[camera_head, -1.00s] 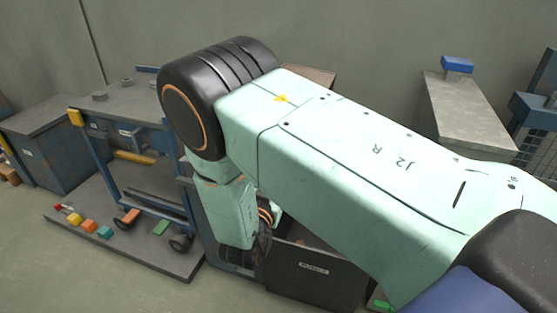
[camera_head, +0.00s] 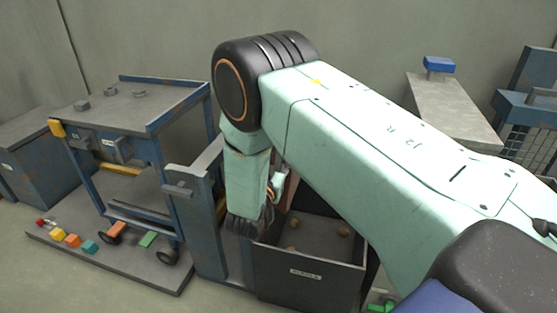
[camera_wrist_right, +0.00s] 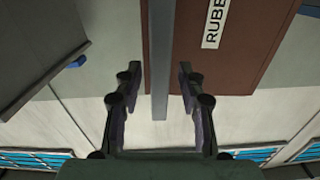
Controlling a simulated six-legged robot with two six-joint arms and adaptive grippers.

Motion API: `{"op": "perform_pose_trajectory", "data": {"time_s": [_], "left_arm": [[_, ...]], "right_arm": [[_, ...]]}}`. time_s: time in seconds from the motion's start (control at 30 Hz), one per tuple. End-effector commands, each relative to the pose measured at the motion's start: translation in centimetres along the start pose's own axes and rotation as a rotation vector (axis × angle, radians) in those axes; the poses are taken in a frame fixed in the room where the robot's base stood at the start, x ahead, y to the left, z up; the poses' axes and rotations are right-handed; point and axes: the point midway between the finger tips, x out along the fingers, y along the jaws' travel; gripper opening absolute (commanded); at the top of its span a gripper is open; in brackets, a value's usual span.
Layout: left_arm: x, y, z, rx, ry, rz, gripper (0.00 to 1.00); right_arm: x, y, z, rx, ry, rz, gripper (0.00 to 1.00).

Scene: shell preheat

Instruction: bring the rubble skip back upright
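In the right wrist view a red-brown panel (camera_wrist_right: 255,60) carries a white label (camera_wrist_right: 214,22) with letters starting "RUBB", running up the picture. I take it as the rubble skip; only part shows, and I cannot tell its tilt. My right gripper (camera_wrist_right: 160,66) has its fingers apart. A grey bar (camera_wrist_right: 160,35) shows between them, with gaps on both sides. In the head view my right arm crosses the middle and hides much behind it; its fingers are not clear there. I cannot identify the red-brown skip in the head view. My left gripper is not in view.
A dark open bin (camera_head: 312,280) with brown lumps stands below my right forearm; its label is too small to read. A blue-framed bench (camera_head: 165,118) and a low platform (camera_head: 140,268) with coloured blocks stand left. A grey cabinet (camera_head: 455,110) stands at the right.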

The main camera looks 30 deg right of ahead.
Motion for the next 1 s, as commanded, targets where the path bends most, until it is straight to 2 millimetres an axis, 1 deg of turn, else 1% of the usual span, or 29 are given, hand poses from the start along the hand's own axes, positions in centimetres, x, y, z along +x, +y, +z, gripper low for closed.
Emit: {"op": "perform_pose_trajectory", "data": {"time_s": [0.1, 0.13, 0.5, 0.6, 1.0], "left_arm": [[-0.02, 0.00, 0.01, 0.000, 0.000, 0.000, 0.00], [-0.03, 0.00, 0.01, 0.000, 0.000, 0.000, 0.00], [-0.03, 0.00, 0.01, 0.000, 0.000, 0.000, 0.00], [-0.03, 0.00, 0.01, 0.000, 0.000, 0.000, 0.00], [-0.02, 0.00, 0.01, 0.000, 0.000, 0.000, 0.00]], "right_arm": [[-0.14, -0.07, -0.03, 0.000, 0.000, -0.001, 0.40], [-0.15, -0.07, -0.03, 0.000, 0.000, -0.001, 0.38], [-0.16, -0.06, -0.01, 0.000, 0.000, -0.001, 0.07], [-0.16, -0.07, -0.01, 0.000, 0.000, -0.002, 0.00], [-0.18, -0.05, 0.02, 0.000, 0.000, -0.001, 0.00]]}}
